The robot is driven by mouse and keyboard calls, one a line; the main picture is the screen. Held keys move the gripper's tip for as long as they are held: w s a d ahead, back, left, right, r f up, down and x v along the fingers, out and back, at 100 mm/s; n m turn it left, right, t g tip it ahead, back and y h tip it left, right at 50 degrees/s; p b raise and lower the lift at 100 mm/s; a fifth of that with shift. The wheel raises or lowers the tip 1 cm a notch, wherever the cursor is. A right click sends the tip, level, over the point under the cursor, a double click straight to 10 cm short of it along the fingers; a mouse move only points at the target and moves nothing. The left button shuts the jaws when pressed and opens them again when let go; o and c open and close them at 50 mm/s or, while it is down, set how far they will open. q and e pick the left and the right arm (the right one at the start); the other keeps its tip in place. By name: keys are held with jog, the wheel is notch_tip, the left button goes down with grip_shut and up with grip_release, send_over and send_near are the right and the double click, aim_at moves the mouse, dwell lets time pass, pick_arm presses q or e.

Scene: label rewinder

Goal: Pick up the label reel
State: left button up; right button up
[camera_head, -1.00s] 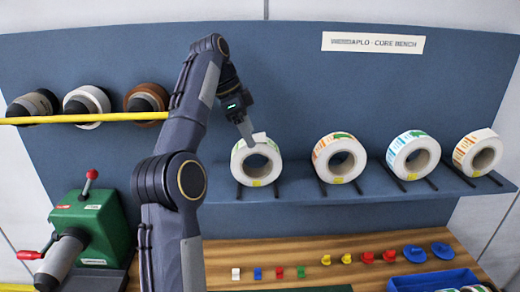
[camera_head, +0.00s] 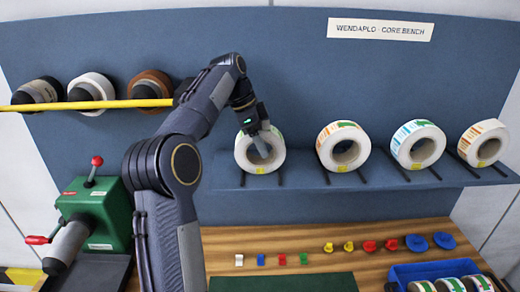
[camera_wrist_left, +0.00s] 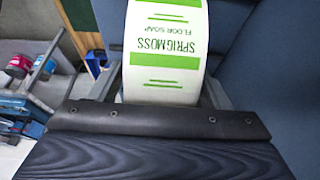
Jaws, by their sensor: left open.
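White label reels stand upright in a row on the blue shelf (camera_head: 310,200), each on dark rails. The leftmost label reel (camera_head: 243,158) has my left gripper (camera_head: 262,148) over it, with a grey finger across its front face and core opening. In the left wrist view this reel (camera_wrist_left: 165,45) shows green bands and the words "SPRIGMOSS FLOOR SOAP". It lies between my two spread fingers; whether they touch it I cannot tell. The other reels are an orange-and-green one (camera_head: 328,158), a blue-and-green one (camera_head: 402,155) and an orange one (camera_head: 470,150). My right gripper is not in view.
A yellow bar (camera_head: 120,104) runs before dark-cored rolls at the upper left. A green machine (camera_head: 105,210) with red-knobbed levers stands below. Small coloured parts lie on the wooden bench (camera_head: 400,232). A blue bin (camera_head: 440,269) holding reels is at the lower right.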

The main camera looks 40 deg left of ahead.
pick_arm(q)
jog(key=shift+f, duration=0.15)
jog(key=c, duration=1.4)
